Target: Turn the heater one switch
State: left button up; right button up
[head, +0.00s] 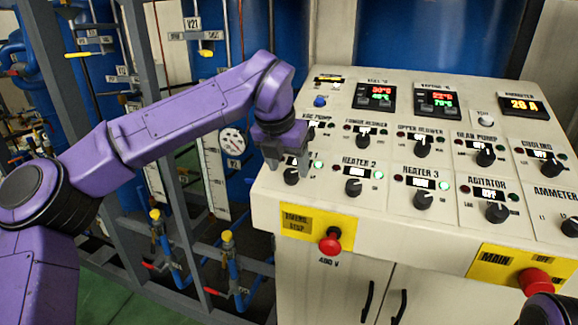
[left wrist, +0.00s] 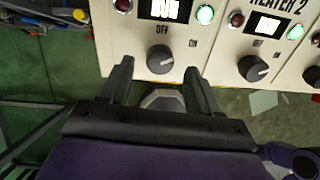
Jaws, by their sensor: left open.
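The heater one switch is a dark round knob (head: 291,176) at the left end of the panel's lower row. In the left wrist view the knob (left wrist: 160,57) sits below a lit display (left wrist: 165,10), with OFF and ON marks beside it. A green lamp (left wrist: 205,15) glows at its right. I cannot tell which mark the knob points to. My left gripper (head: 290,160) is open in front of the knob. In the left wrist view its two fingers (left wrist: 158,70) stand at either side of the knob's lower edge, and contact is unclear. My right gripper is not in view.
The heater 2 knob (head: 353,187) and heater 3 knob (head: 422,200) are close by on the right. An upper row of knobs lies above. A red emergency button (head: 330,240) sits on the front below, and a MAIN button (head: 536,281) farther right. Pipes and frames fill the left.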

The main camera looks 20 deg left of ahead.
aim_at(292, 177)
pick_arm(q)
jog(key=x, duration=0.2)
jog(key=shift+w+f, duration=0.2)
jog(key=shift+w, duration=0.05)
jog(key=shift+f, duration=0.1)
jog(key=shift+s, duration=0.2)
jog(key=c, duration=1)
jog(key=shift+c, duration=0.2)
